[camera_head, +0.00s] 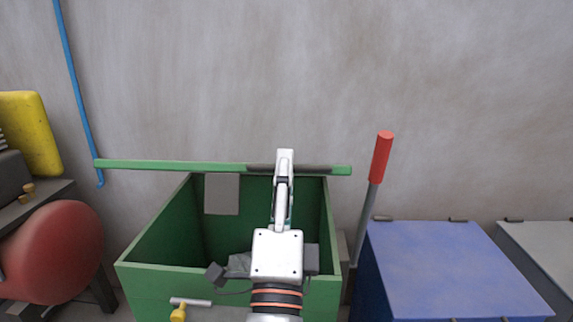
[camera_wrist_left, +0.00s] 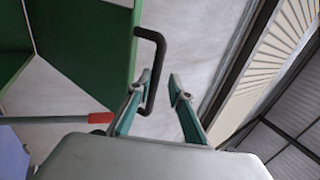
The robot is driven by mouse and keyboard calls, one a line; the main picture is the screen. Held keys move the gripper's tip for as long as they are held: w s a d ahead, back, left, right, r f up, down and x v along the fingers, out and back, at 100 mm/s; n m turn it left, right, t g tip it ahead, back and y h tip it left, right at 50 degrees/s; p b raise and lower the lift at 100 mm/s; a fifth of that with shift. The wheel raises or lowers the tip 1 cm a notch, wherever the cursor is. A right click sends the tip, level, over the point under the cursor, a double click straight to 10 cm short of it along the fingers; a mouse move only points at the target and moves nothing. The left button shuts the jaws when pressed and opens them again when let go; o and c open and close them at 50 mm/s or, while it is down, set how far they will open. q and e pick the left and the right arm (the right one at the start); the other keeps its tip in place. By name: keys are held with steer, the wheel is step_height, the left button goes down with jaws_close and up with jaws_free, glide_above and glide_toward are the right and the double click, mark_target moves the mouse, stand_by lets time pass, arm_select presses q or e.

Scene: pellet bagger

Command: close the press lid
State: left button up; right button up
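The press is a green open-topped box (camera_head: 150,240) in the middle of the head view. Its green lid (camera_head: 150,166) is raised and shows nearly edge-on as a thin bar above the box's back. A dark handle (camera_head: 318,168) runs along the lid. In the left wrist view the green lid (camera_wrist_left: 85,45) carries a black bent handle (camera_wrist_left: 161,60). My left gripper (camera_head: 284,155) is at the handle. In the left wrist view my left gripper (camera_wrist_left: 160,76) is open, with the handle beside the left finger, partly between the fingers; contact is unclear. My right gripper is not in view.
A red-gripped lever (camera_head: 381,158) and a blue-lidded bin (camera_head: 450,265) stand to the right. A red tank (camera_head: 52,252) and a blue pipe (camera_head: 75,80) are at left. The wall is close behind.

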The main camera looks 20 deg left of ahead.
arm_select(q)
steer(key=shift+s+d+f, duration=0.1)
steer(key=shift+s+f, duration=0.25)
steer(key=shift+s, duration=0.2)
steer(key=shift+r, duration=0.1)
